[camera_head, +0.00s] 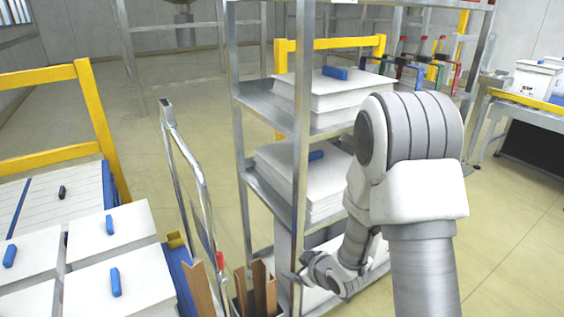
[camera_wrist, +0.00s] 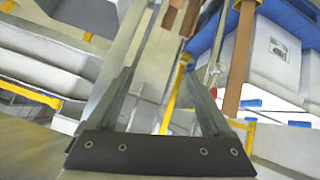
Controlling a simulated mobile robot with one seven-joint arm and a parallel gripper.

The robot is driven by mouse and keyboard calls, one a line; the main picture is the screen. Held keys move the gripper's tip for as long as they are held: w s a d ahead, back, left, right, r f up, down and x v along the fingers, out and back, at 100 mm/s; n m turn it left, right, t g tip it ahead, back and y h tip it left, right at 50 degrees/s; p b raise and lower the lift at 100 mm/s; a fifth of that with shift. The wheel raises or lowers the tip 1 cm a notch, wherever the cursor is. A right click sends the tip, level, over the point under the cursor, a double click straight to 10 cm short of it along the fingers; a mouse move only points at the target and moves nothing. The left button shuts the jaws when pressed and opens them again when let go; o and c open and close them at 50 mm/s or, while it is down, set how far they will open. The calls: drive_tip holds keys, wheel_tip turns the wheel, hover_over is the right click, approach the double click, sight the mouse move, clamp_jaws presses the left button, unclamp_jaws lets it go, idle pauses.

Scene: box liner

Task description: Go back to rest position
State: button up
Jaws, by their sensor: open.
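My gripper (camera_wrist: 160,95) is open and empty in the wrist view, its two grey fingers spread apart above a dark plate with screws. In the head view my gripper (camera_head: 290,276) is at the end of my bent grey arm, low at the front post of the metal shelf rack (camera_head: 300,130). I cannot tell whether it touches the post. Its fingers are small and partly unclear in the head view. In the wrist view a pale post runs upward between the fingers.
Stacks of white boxes with blue handles (camera_head: 336,74) fill the rack shelves. Brown strips (camera_head: 262,285) stand in a holder left of the gripper. A metal cart handle (camera_head: 190,160) and white lidded boxes (camera_head: 108,278) are at left. Yellow rails (camera_head: 100,130) stand behind. Floor is open at right.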

drive_tip(key=s+d+r+m+h, duration=0.25)
drive_tip(key=d+r, duration=0.25)
drive_tip(key=r, duration=0.4)
drive_tip(key=s+d+r+m+h, duration=0.2)
drive_tip(key=s+d+r+m, duration=0.15)
drive_tip(key=r, duration=0.65)
drive_tip(key=s+r+m+g, duration=0.1)
drive_tip(key=s+r, duration=0.2)
drive_tip(key=s, duration=0.3)
drive_tip(key=s+d+r+m+g, duration=0.1)
drive_tip(key=s+r, duration=0.1)
drive_tip(key=s, duration=0.5)
drive_tip(key=s+r+m+g, duration=0.1)
drive_tip(key=s+r, duration=0.2)
drive_tip(key=s, duration=0.3)
wheel_tip(320, 180, up, 16)
drive_tip(key=p, duration=1.6)
